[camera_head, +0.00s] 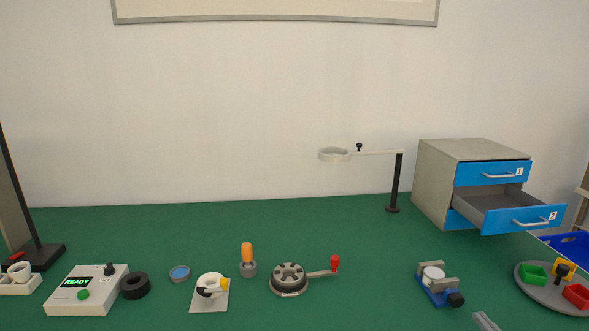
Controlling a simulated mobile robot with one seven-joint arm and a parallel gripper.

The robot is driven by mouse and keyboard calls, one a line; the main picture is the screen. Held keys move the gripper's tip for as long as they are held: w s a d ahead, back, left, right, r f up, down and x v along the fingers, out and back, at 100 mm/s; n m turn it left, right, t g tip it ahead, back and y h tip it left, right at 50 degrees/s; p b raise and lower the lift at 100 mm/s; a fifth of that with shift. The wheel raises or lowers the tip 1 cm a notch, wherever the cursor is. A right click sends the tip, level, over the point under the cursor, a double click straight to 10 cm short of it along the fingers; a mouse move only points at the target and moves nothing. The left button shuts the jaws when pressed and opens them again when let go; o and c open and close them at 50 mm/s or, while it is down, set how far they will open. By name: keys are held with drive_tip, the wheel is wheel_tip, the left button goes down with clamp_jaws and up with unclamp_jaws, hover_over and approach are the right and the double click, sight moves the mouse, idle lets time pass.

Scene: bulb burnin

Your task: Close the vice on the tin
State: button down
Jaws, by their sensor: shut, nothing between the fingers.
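The vice (437,295) stands on the green table at the right. It has a blue base, two grey jaws and a dark round knob (456,299) at its front right. The white tin (433,272) sits between the jaws. I cannot tell whether both jaws touch it. My gripper (483,318) shows only as a grey tip at the bottom edge, in front and to the right of the vice. It is shut and empty, apart from the knob. The rest of it is out of frame.
A grey drawer cabinet (436,186) stands behind, its lower drawer (518,221) pulled out. A round tray (536,290) with coloured bins is at the right. A crank device (289,278) with a red-knobbed handle is left of the vice, with clear table between. A ring stand (397,184) stands behind.

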sight(461, 297)
drive_tip(key=shift+r, duration=0.15)
drive_tip(key=shift+w, duration=0.1)
drive_tip(key=w, duration=0.4)
drive_tip(key=w+b, duration=0.1)
drive_tip(key=w, duration=0.1)
drive_tip(key=shift+w+a, duration=0.2)
drive_tip(key=shift+a, duration=0.1)
drive_tip(key=shift+w, duration=0.15)
drive_tip(key=shift+f+b, duration=0.3)
drive_tip(key=shift+f, duration=0.3)
idle(0.3)
drive_tip(key=shift+d+p, duration=0.1)
drive_tip(key=shift+p, duration=1.4)
drive_tip(key=shift+d+f, duration=0.1)
drive_tip(key=shift+d, duration=0.05)
drive_tip(key=shift+p, duration=0.35)
